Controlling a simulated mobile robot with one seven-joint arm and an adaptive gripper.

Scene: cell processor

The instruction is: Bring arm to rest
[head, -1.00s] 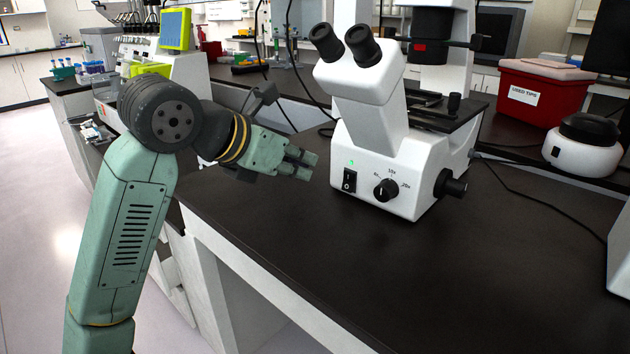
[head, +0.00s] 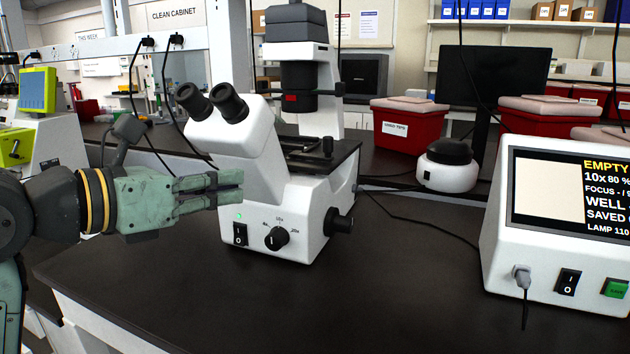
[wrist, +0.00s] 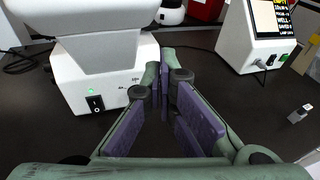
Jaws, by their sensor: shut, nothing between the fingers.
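My gripper (head: 240,189) is at the left of the head view, pointing right, above the black bench top. It is shut and empty. Its fingertips overlap the front of the white microscope (head: 240,150) in the picture; whether they touch it I cannot tell. In the wrist view my gripper (wrist: 163,95) shows its purple finger pads meeting at the tips. The microscope's base (wrist: 95,80) is just ahead and to the left there, with its power switch and green light visible.
A white display unit (head: 550,270) stands at the right of the bench. A round black-and-white device (head: 447,172) and a red bin (head: 405,130) stand behind. A small white-and-grey item (wrist: 300,113) lies at the right. The front bench top (head: 370,300) is clear.

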